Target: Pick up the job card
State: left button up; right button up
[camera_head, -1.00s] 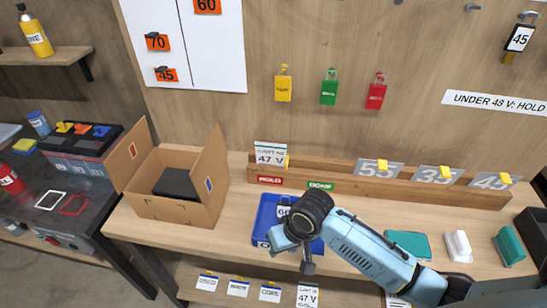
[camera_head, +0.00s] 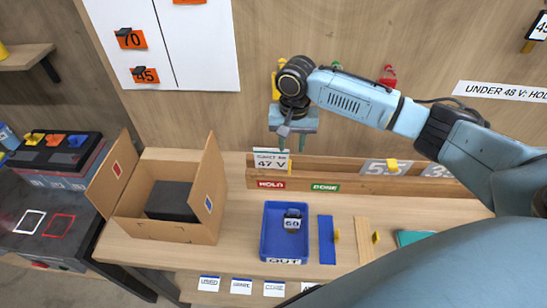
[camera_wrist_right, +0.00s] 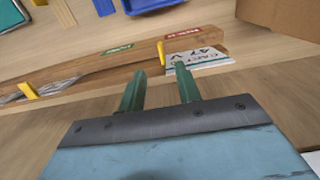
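The job card (camera_head: 270,160) is a white card reading 47 V with a yellow tab. It stands in the wooden rack (camera_head: 420,183) behind the red HOLD label. My right gripper (camera_head: 291,147) points down at the rack, over the right part of the card, with its fingers apart and nothing between them. The gripper and card overlap in the head view, so the exact distance is hard to tell there. My left gripper is not in view.
A blue tray (camera_head: 270,240) marked OUT holds a lock tagged 60. A blue strip (camera_head: 326,240) and a wooden strip lie to its right. An open cardboard box (camera_head: 160,229) stands left. Coloured locks hang on the wall behind my right gripper.

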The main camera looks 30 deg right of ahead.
aim_at(290, 166)
jog(key=f, duration=0.3)
jog(key=shift+w+f, duration=0.1)
jog(key=shift+w, duration=0.15)
jog(key=shift+f, duration=0.4)
jog(key=shift+s+f, duration=0.15)
jog(key=shift+f, duration=0.35)
notch_tip(290, 166, down, 4)
jog(key=shift+r, duration=0.15)
jog(key=shift+f, duration=0.3)
jog(key=shift+c, duration=0.2)
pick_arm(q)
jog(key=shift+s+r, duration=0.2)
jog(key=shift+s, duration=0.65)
pick_arm(e)
grip_shut()
